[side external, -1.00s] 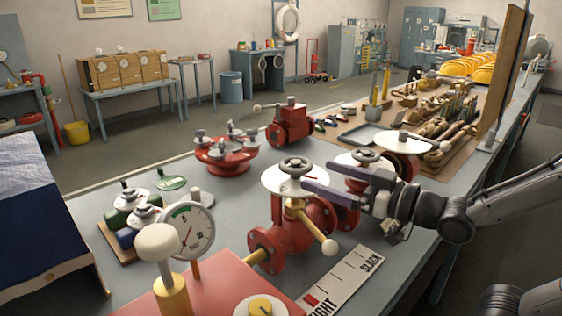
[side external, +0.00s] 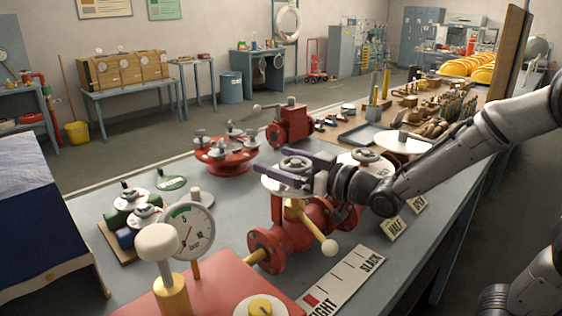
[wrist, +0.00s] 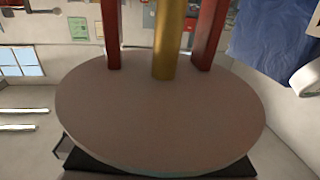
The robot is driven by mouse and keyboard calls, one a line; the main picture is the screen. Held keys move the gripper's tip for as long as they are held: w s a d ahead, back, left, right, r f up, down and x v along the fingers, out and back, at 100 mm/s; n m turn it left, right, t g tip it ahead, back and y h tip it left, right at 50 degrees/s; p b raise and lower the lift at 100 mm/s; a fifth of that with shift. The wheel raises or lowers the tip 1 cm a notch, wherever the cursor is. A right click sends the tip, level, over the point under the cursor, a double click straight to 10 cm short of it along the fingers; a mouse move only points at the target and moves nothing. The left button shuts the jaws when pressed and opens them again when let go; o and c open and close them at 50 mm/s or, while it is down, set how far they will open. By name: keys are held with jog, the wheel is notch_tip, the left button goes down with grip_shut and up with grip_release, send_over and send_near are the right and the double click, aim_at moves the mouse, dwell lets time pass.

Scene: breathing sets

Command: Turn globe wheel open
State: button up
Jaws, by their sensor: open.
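The globe valve (side external: 300,226) is red and stands on the bench in the side view. Its small grey handwheel (side external: 296,163) sits on top, above a round pale disc (side external: 281,187). My gripper (side external: 285,164) is open at the wheel, with its purple fingers reaching left at about wheel height. The wheel appears to lie between the fingers, but contact cannot be told. The fingers hide part of the disc. The wrist view shows a large round disc (wrist: 160,115) close up, with a yellow post and two red posts meeting it; no fingertips show there.
A second handwheel (side external: 366,157) with its pale disc stands close by on the right. A pressure gauge (side external: 188,233) and a red flanged wheel set (side external: 226,152) stand to the left. HALF (side external: 394,228) and OPEN cards lie at the right.

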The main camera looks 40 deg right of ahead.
jog(key=c, duration=1.2)
jog(key=shift+o, duration=0.2)
jog(key=shift+n+y, duration=0.3)
jog(key=shift+y, duration=0.2)
jog(key=shift+s+a+n+g+y, duration=0.15)
jog(key=shift+n+g+y, duration=0.25)
jog(key=shift+n+y, duration=0.45)
jog(key=shift+w+a+n+g+y, duration=0.15)
jog(key=shift+n+g+y, duration=0.35)
jog(key=shift+y, duration=0.65)
jog(key=n+y, duration=0.1)
jog(key=n+g+y, duration=0.1)
jog(key=a+n+g+y, duration=0.1)
jog(key=y, duration=0.1)
jog(key=shift+s, duration=0.35)
jog(key=n+g+y, duration=0.2)
jog(key=g, duration=0.1)
jog(key=n+g+y, duration=0.1)
jog(key=shift+s+a+n, duration=0.25)
jog(key=shift+s+a, duration=0.1)
jog(key=shift+s, duration=0.05)
jog(key=shift+s+a+n+g+y, duration=0.1)
jog(key=shift+s+n+g+y, duration=0.1)
jog(key=shift+n+g+y, duration=0.65)
jog(key=shift+s+a+n+g+y, duration=0.1)
jog(key=shift+s+n+g+y, duration=0.25)
jog(key=shift+g, duration=0.9)
jog(key=shift+w, duration=0.1)
